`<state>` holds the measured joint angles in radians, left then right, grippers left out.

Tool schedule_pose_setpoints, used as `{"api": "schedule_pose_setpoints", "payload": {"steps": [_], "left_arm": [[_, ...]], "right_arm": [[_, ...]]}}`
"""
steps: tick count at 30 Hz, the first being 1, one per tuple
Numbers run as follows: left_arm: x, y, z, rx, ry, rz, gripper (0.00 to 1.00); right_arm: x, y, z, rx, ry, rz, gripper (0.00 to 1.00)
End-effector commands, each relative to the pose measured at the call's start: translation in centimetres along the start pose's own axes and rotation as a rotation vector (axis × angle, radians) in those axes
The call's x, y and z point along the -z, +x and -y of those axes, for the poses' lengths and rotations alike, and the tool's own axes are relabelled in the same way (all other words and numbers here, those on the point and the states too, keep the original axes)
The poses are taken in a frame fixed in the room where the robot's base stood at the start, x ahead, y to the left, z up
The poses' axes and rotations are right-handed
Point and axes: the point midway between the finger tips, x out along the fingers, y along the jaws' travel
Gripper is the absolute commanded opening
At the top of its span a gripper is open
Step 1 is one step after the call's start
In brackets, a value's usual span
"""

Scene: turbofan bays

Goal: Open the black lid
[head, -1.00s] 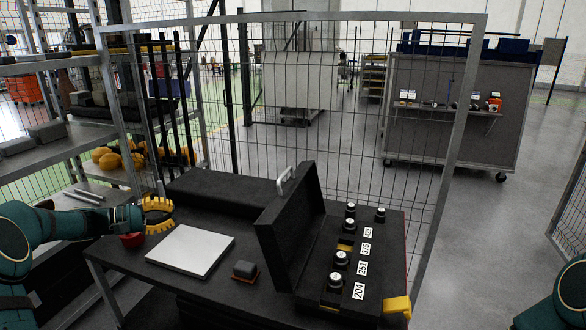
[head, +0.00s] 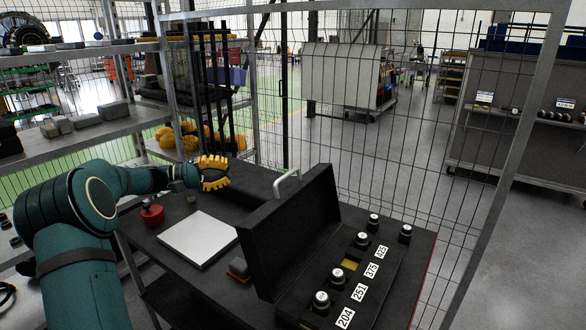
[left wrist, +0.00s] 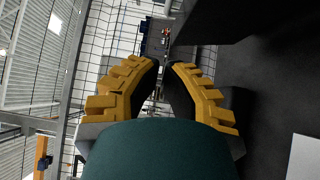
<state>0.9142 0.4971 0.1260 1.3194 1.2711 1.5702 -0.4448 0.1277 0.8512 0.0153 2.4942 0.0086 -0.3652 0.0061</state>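The black lid (head: 298,225) belongs to a black case on the dark table. It stands upright, swung up from the case base (head: 383,285), and a pale handle (head: 287,181) shows at its top edge. My right gripper is not in view.
A white flat panel (head: 197,239), a red-and-dark object (head: 152,212) and a small dark block (head: 239,268) lie on the table left of the case. A wire mesh fence (head: 400,150) stands behind it. Shelves (head: 90,125) stand at the left.

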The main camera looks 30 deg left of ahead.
Motion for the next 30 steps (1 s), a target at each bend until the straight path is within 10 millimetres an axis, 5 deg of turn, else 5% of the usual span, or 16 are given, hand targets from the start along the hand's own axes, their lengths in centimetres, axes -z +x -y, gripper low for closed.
{"api": "schedule_pose_setpoints", "payload": {"steps": [8, 21, 30], "left_arm": [[0.0, 1.7, -0.1, -0.002, 0.002, 0.003, 0.00], [-0.1, 10.1, -0.1, -0.002, 0.000, 0.004, 0.00], [-2.5, 12.5, -0.1, -0.001, 0.001, 0.000, 0.00]], "right_arm": [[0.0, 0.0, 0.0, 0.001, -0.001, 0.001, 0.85], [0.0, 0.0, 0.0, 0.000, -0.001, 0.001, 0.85], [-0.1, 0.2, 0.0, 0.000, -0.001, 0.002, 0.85]]}}
